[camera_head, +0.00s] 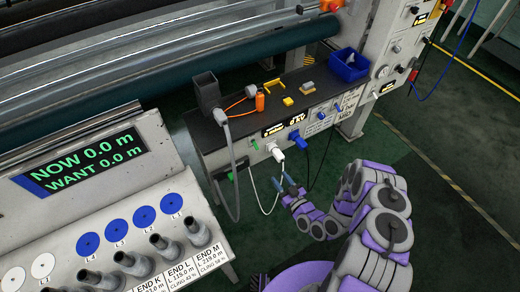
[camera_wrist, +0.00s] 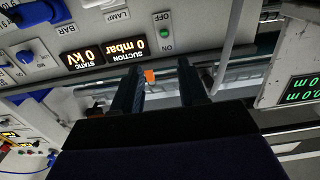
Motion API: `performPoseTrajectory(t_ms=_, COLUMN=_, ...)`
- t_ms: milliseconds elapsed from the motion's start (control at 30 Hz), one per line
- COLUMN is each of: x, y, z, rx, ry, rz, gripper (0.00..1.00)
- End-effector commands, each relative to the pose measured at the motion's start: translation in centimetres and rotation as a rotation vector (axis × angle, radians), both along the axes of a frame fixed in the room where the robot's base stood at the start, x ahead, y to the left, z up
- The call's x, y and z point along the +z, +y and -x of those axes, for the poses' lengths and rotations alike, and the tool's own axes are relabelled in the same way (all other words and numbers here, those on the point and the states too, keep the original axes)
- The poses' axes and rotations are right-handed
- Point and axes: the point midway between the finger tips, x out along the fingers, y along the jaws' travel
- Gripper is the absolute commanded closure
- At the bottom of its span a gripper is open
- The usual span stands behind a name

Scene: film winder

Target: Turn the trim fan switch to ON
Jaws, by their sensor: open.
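A small green control also shows on the bench front in the head view (camera_head: 254,145). My gripper (camera_head: 284,183) is open and empty, low in front of the bench. In the wrist view its two dark fingers (camera_wrist: 158,75) stand apart, with the green switch beyond them, near the top of the picture. No contact shows.
Displays (camera_wrist: 115,52) read suction 0 mbar and static 0 kV. On the bench stand a black box (camera_head: 207,93), an orange cylinder (camera_head: 259,101) and a blue bin (camera_head: 349,65).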

Motion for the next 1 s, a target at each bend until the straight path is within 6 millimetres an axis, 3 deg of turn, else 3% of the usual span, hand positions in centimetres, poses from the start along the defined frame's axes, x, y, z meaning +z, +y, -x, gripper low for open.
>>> performPoseTrajectory(t_ms=333, x=-0.1, y=4.1, z=-3.9, rx=0.010, ry=-0.002, rz=0.019, gripper=0.57)
performPoseTrajectory(t_ms=800, x=0.0, y=7.8, z=-11.3, rx=0.005, ry=-0.003, rz=0.006, gripper=0.57)
performPoseTrajectory(t_ms=1000, x=-0.2, y=9.7, z=-13.2, rx=0.005, ry=0.000, rz=0.013, gripper=0.57)
